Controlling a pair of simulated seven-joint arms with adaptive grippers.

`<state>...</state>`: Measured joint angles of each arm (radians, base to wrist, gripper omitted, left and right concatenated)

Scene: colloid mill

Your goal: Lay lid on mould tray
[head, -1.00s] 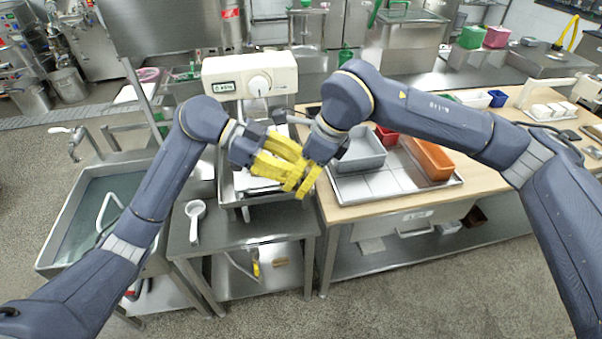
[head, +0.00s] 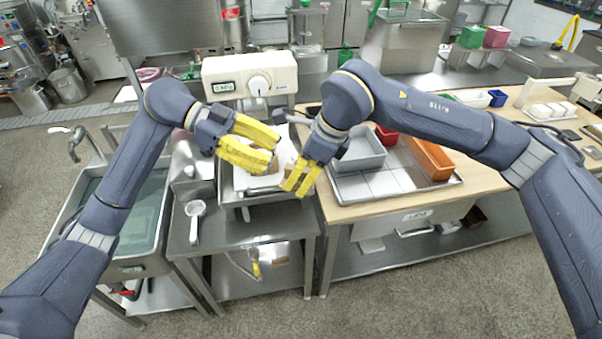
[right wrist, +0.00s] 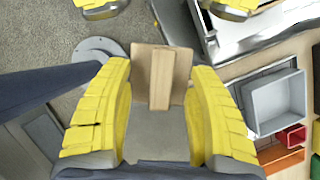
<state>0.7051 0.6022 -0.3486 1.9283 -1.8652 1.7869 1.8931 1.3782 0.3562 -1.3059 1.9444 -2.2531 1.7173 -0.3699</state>
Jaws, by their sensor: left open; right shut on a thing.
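My right gripper (head: 296,190) is shut on a wooden lid, a pale brown plate with a raised bar across it. The lid shows best in the right wrist view (right wrist: 160,76), between the yellow fingers; in the head view it is mostly hidden. My left gripper (head: 272,150) is open and empty, up and to the left of the right one. I cannot tell for sure which container is the mould tray; a grey open box (head: 362,156) stands to the right of my right gripper.
The grey box and an orange box (head: 430,158) stand on a shallow metal tray (head: 372,184) on the wooden table. A red box (head: 386,136) is behind. The white mill (head: 250,77) stands at the back. A white ladle (head: 195,220) lies on the steel bench at left.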

